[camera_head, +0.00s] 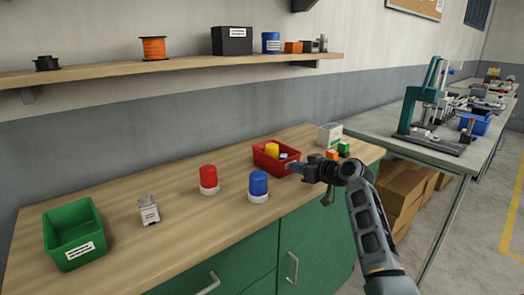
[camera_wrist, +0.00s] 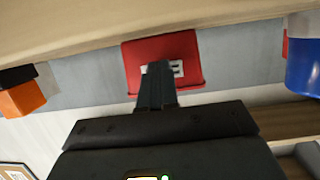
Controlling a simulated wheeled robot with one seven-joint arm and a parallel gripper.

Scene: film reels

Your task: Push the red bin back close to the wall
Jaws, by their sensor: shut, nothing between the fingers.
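The red bin (camera_head: 265,163) stands on the wooden counter near its back, with a yellow item and small blue and white items inside. A gap of counter shows between the bin and the wall. My gripper (camera_head: 291,167) is shut and empty at the bin's front side. In the wrist view, the red bin (camera_wrist: 187,50) is straight ahead with its white label partly hidden behind my closed fingers (camera_wrist: 157,68). I cannot tell whether the fingertips touch the bin. The grey and white wall (camera_wrist: 235,75) lies behind it.
A blue-capped jar (camera_head: 259,184) and red-capped jar (camera_head: 208,178) stand left of my gripper. Orange and green blocks (camera_head: 343,149) and a white box (camera_head: 329,134) are right of the bin. A green bin (camera_head: 72,240) is far left. A shelf (camera_head: 190,66) hangs above.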

